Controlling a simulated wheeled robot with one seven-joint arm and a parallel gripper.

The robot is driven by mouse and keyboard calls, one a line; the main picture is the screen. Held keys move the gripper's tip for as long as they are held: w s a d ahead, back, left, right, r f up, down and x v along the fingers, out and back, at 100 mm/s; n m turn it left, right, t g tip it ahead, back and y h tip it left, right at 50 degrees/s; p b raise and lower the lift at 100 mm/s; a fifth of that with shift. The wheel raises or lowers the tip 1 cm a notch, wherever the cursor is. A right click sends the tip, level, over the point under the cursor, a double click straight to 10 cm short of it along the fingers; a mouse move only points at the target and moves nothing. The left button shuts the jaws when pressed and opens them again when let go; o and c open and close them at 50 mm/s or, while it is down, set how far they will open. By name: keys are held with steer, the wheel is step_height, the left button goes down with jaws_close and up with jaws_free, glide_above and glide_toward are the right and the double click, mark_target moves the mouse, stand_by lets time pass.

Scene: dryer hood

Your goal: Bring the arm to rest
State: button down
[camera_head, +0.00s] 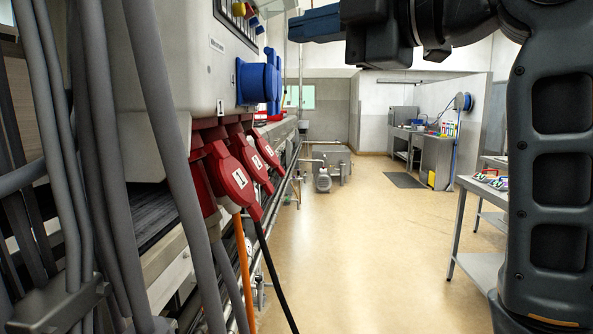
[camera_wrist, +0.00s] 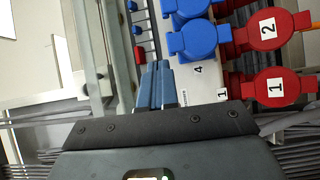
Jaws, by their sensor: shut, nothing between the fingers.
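My gripper (camera_head: 293,28) shows at the top middle of the head view, with its blue fingers pointing left toward the grey electrical box (camera_head: 180,60). In the wrist view my gripper (camera_wrist: 156,66) is shut, with its two blue fingers side by side and nothing between them. The fingers overlap the box front in that view, but I cannot tell the gap between them and the box. My dark arm fills the top right and right edge of the head view.
Red plugs (camera_head: 229,180) with cables and a blue socket cover (camera_head: 256,82) project from the box. Thick grey cables (camera_head: 100,130) hang at the left. A metal table (camera_head: 485,200) stands at the right. The floor (camera_head: 360,240) between is clear. A sink counter (camera_head: 430,150) stands farther back.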

steer(key=d+f+m+t+h, duration=0.35)
steer(key=f+m, duration=0.45)
steer(key=f, duration=0.6)
steer(key=d+f+m+t+h, duration=0.2)
steer(key=d+f+m, duration=0.4)
steer(key=f, duration=0.9)
steer(key=s+d+f+m+h, duration=0.35)
steer(key=s+f, duration=0.25)
steer(key=f, duration=0.2)
steer(key=s+d+f+m+h, duration=0.2)
steer(key=s+f+m, duration=0.35)
steer(key=f, duration=0.25)
steer(key=s+d+f+m+h, duration=0.1)
steer(key=s+d+m, duration=0.1)
steer(key=s, duration=1.2)
steer(key=s+d+f+m+g+h, duration=0.1)
steer(key=s+d+f+m+h, duration=0.1)
steer(key=s, duration=1.3)
steer(key=shift+s+d+f+m, duration=0.3)
steer(key=shift+d+m, duration=0.3)
steer(key=shift+d, duration=0.5)
steer(key=c, duration=1.8)
jaws_free()
steer(key=shift+g, duration=0.25)
